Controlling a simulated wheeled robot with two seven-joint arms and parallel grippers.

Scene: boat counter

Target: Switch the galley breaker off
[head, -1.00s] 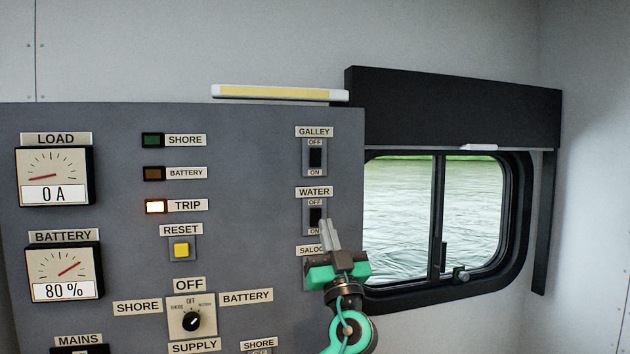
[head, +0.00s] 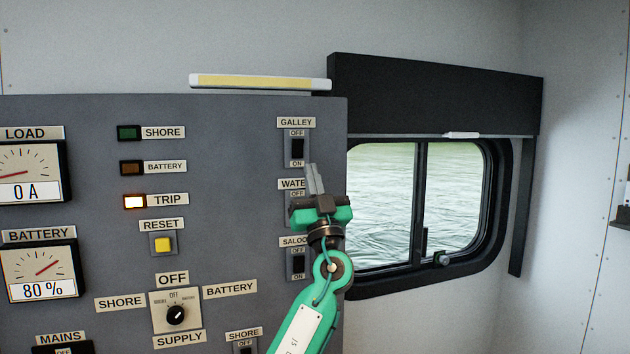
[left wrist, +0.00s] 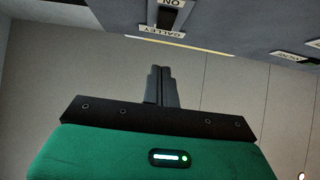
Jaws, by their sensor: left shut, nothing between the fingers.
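The galley breaker (head: 297,148) is a black switch in a grey plate at the panel's upper right, with OFF marked above it and ON below. I cannot tell its lever's position for certain. Its label also shows upside down at the top of the left wrist view (left wrist: 162,33). My left gripper (head: 313,168) is shut and empty, fingers pointing up, just below and right of the galley breaker in the picture; contact is not visible. In the left wrist view its fingers (left wrist: 160,72) are together. My right gripper is not in view.
My left gripper partly covers the water breaker (head: 293,206). The saloon breaker (head: 298,264) is below, beside my arm. The amber TRIP lamp (head: 134,202) is lit, above the yellow reset button (head: 163,244). A window (head: 430,205) is right of the panel.

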